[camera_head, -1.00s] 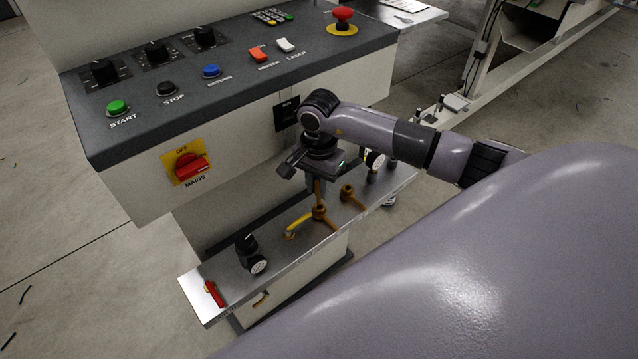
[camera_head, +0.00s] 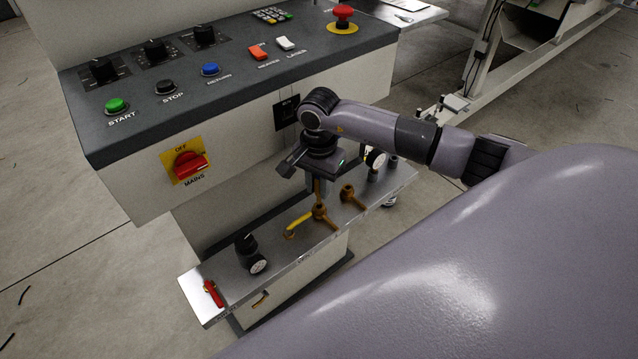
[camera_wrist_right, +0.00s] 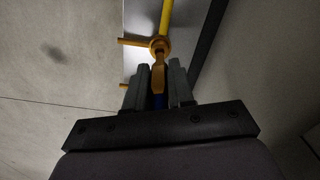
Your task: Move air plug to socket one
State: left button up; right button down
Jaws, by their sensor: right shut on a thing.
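My right gripper (camera_head: 317,182) points down over the shelf below the control panel. In the right wrist view its fingers (camera_wrist_right: 159,80) are shut on the air plug (camera_wrist_right: 158,74), a slim brass-coloured piece with a blue part between the fingers. The plug's tip is at a brass fitting (camera_wrist_right: 160,45) with a round opening; I cannot tell how far it is inside. In the head view this fitting (camera_head: 319,211) stands on the shelf with a yellow lever or hose (camera_head: 298,225) beside it. A second brass fitting (camera_head: 348,192) stands to its right. Socket numbers are not readable. My left gripper is not in view.
The metal shelf (camera_head: 222,282) also carries a black regulator with gauge (camera_head: 250,250), a red valve handle (camera_head: 213,293) and another gauge (camera_head: 376,160). The control panel (camera_head: 130,150) with buttons and a red mains switch (camera_head: 190,165) overhangs the shelf.

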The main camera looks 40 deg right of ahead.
jog(key=shift+f+b, duration=1.75)
jog(key=shift+f, duration=0.2)
jog(key=c, duration=0.9)
grip_release()
jog(key=shift+r, duration=0.25)
notch_tip(320, 180, up, 6)
jog(key=shift+f+p, duration=0.2)
jog(key=shift+p, duration=0.1)
jog(key=shift+r, duration=0.55)
